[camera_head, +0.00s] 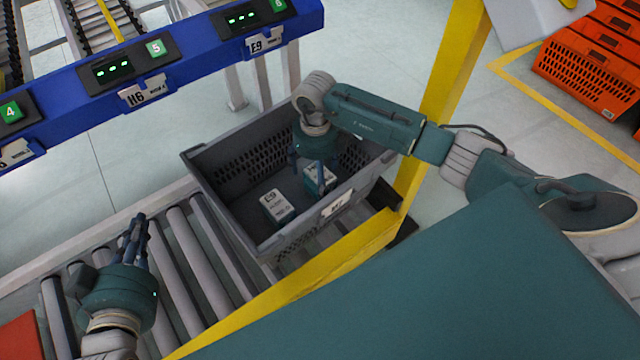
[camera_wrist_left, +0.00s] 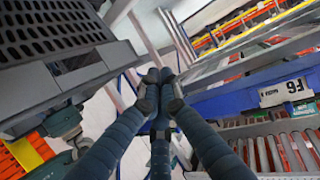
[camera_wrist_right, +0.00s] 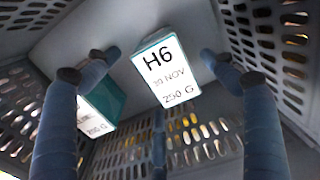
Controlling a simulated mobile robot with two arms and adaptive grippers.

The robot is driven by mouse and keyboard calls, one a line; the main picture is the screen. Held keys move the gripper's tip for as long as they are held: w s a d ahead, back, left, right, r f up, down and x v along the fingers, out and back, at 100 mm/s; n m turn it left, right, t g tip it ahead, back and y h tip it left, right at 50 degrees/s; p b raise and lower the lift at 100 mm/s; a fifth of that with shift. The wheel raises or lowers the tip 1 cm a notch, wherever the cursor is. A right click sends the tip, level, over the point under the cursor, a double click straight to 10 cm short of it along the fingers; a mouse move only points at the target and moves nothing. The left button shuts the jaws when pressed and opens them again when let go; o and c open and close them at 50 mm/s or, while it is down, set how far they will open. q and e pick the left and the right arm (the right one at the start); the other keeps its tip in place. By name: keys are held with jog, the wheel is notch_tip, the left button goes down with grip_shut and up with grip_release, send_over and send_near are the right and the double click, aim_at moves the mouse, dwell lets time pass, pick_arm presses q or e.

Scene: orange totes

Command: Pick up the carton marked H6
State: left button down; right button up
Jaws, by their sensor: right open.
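The carton marked H6 (camera_wrist_right: 165,72) is white and teal and stands in the grey tote (camera_head: 225,208). In the head view the H6 carton (camera_head: 318,178) is partly covered by my right gripper (camera_head: 306,166). My right gripper is open inside the tote, with fingers on either side of the H6 carton in the right wrist view and nothing held. A second carton, marked E9 (camera_head: 277,207), stands beside it; it is partly behind a finger in the right wrist view (camera_wrist_right: 104,104). My left gripper (camera_head: 138,226) is shut and empty above the roller conveyor.
The tote sits on the roller conveyor (camera_head: 190,250). Its perforated walls surround my right gripper closely. A yellow post (camera_head: 452,75) stands right of it. A blue rail (camera_head: 200,42) with slot labels, including H6 and E9, runs behind. Orange crates (camera_head: 585,75) stand at the far right.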

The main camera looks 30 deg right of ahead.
jog(key=shift+f, duration=0.65)
pick_arm(q)
jog(key=shift+w+d+r+t, duration=0.15)
jog(key=shift+w+r+t, duration=0.15)
jog(key=shift+r, duration=0.25)
jog(key=shift+w+d+r+t, duration=0.15)
jog(key=shift+r+t, duration=0.15)
jog(key=shift+r, duration=0.25)
pick_arm(e)
jog(key=c, duration=1.5)
jog(key=shift+o, duration=0.2)
jog(key=shift+r, duration=0.2)
